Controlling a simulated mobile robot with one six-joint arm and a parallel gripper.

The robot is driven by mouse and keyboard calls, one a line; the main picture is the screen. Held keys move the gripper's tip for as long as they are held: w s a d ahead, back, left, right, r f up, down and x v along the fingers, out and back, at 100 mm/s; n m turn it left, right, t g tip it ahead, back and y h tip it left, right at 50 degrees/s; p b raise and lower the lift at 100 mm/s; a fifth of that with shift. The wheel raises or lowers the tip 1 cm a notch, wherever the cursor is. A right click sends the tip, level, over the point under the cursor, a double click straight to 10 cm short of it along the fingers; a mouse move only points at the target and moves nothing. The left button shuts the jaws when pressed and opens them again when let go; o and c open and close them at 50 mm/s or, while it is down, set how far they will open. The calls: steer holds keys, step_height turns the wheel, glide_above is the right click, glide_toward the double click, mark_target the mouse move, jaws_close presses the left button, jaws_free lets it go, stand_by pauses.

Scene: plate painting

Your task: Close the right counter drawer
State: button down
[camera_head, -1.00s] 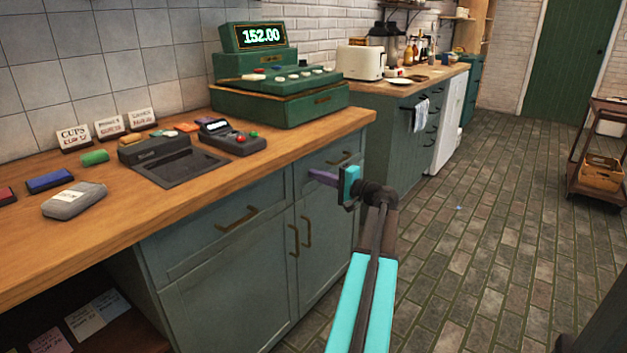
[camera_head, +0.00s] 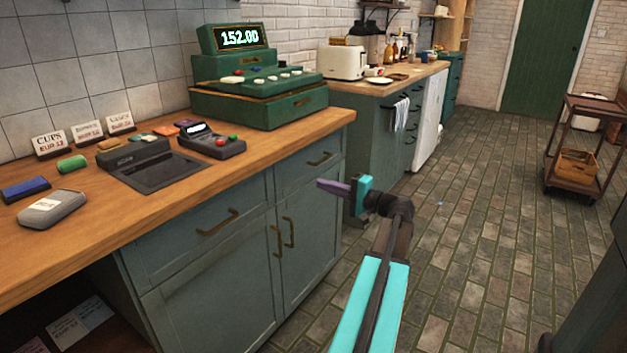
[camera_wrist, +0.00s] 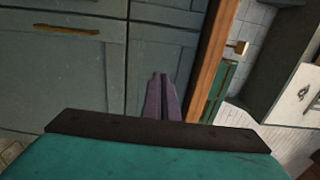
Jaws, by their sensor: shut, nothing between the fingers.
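The right counter drawer (camera_head: 297,172) is in the grey-green counter below the wooden top, with a brass handle (camera_head: 320,159). Its front looks about flush with the cabinet; a small gap cannot be ruled out. My gripper (camera_head: 321,185) is shut and empty, its purple fingers pointing left in the head view, in front of the cabinet just below and right of the drawer handle. I see no clear contact. In the wrist view the shut fingers (camera_wrist: 160,78) point at the cabinet fronts, beside the wooden counter edge (camera_wrist: 208,65).
The left drawer (camera_head: 190,240) looks shut, above a cabinet door (camera_head: 215,295). A green cash register (camera_head: 260,95), card terminal (camera_head: 212,142) and price signs (camera_head: 86,134) stand on the counter. Open tiled floor (camera_head: 460,240) lies right, with a brown trolley (camera_head: 585,150) beyond.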

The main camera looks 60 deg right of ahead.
steer(key=shift+s+a, duration=0.2)
steer(key=shift+s, duration=1.4)
